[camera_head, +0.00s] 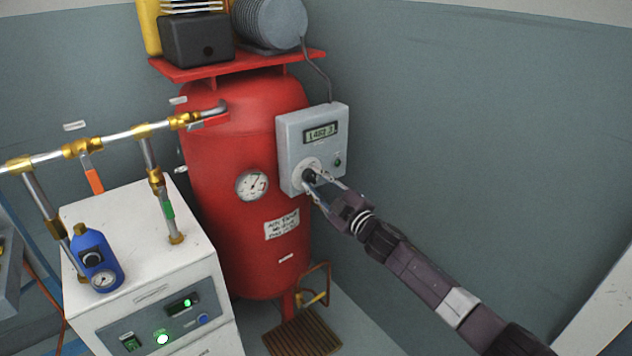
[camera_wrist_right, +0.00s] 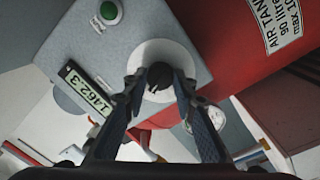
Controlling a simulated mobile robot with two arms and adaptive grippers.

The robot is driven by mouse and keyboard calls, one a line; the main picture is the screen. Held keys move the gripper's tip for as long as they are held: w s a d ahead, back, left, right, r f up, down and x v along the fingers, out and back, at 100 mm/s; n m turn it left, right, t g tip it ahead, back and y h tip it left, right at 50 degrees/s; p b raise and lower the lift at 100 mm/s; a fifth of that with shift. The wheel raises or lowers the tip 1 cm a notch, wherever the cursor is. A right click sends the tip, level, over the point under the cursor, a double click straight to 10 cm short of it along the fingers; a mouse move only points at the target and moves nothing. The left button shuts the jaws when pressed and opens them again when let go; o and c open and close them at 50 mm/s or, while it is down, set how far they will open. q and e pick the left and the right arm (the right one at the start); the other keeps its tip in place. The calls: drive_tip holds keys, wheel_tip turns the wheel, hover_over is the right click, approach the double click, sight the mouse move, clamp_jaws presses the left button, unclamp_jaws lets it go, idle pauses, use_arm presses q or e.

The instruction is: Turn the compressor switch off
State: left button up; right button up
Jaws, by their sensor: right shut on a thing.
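The compressor's grey control box (camera_head: 298,139) is fixed to the side of the red air tank (camera_head: 240,140). It carries a digital display (camera_head: 321,131), a green light or button (camera_head: 337,162) and a black rotary switch (camera_head: 309,174) on a round white plate. My right gripper (camera_head: 314,180) is shut on the switch, seen in the head view. In the right wrist view the black knob (camera_wrist_right: 158,77) sits between the two fingers of the right gripper (camera_wrist_right: 160,82). The fingers hide part of the knob, so its exact setting is hard to read. My left gripper is not in view.
A white cabinet (camera_head: 150,250) with lit green indicators stands at left, with a blue regulator bottle (camera_head: 96,258) on it. Metal pipes with brass fittings (camera_head: 82,148) run to the tank. The wall and space at right are clear.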

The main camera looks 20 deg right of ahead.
drive_tip(key=shift+f+n, duration=0.1)
drive_tip(key=shift+n, duration=0.9)
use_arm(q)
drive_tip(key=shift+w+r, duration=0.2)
use_arm(e)
drive_tip(key=shift+n, duration=0.4)
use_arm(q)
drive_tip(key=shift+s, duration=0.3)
use_arm(e)
drive_tip(key=o, duration=1.2)
drive_tip(key=shift+c, duration=0.2)
drive_tip(key=shift+s+d, duration=0.2)
drive_tip(key=shift+s, duration=0.4)
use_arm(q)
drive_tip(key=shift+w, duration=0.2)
use_arm(e)
drive_tip(key=v, duration=1)
drive_tip(key=shift+s+d, duration=0.2)
drive_tip(key=shift+s, duration=0.1)
